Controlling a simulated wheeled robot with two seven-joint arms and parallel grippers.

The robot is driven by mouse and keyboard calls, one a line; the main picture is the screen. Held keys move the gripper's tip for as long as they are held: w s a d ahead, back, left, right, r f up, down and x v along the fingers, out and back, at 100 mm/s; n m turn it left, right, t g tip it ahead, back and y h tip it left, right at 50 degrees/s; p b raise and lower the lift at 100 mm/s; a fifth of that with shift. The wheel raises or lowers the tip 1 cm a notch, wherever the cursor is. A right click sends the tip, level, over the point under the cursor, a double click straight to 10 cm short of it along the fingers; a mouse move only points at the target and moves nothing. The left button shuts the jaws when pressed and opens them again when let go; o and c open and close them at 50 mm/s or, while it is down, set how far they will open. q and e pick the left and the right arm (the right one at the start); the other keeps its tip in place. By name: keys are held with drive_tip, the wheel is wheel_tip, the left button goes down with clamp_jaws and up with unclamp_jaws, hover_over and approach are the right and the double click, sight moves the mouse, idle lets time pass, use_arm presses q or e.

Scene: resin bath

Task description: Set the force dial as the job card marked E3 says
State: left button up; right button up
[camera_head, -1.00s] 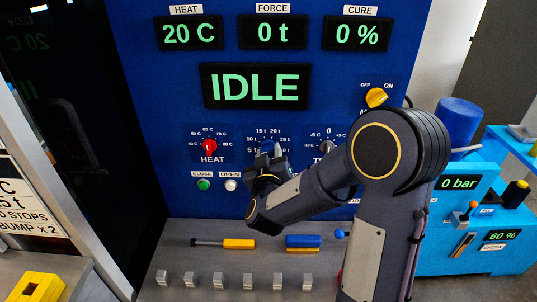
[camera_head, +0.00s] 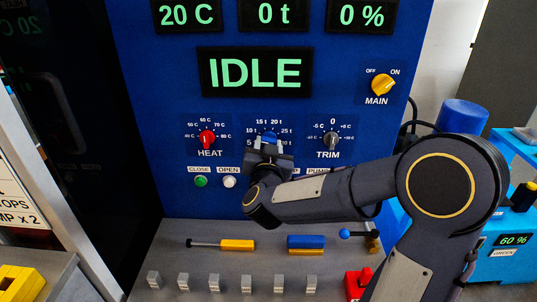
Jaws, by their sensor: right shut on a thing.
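The blue force dial (camera_head: 269,138) is on the blue panel between the HEAT and TRIM dials. The force display (camera_head: 268,14) reads 0 t. A white card (camera_head: 18,195) at the left edge is cut off, showing only "TOPS" and "MP x 2"; no E3 mark is visible. My left gripper is not in view.
Green CLOSE (camera_head: 201,181) and white OPEN (camera_head: 229,182) buttons sit below left. The status display (camera_head: 255,73) reads IDLE. A yellow-handled tool (camera_head: 236,245) lies on the shelf.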

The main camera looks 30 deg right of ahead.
drive_tip(key=shift+m+b, duration=0.65)
drive_tip(key=shift+m, duration=0.25)
drive_tip(key=o, duration=1)
drive_tip(key=v, duration=0.8)
drive_tip(key=shift+w, duration=0.1)
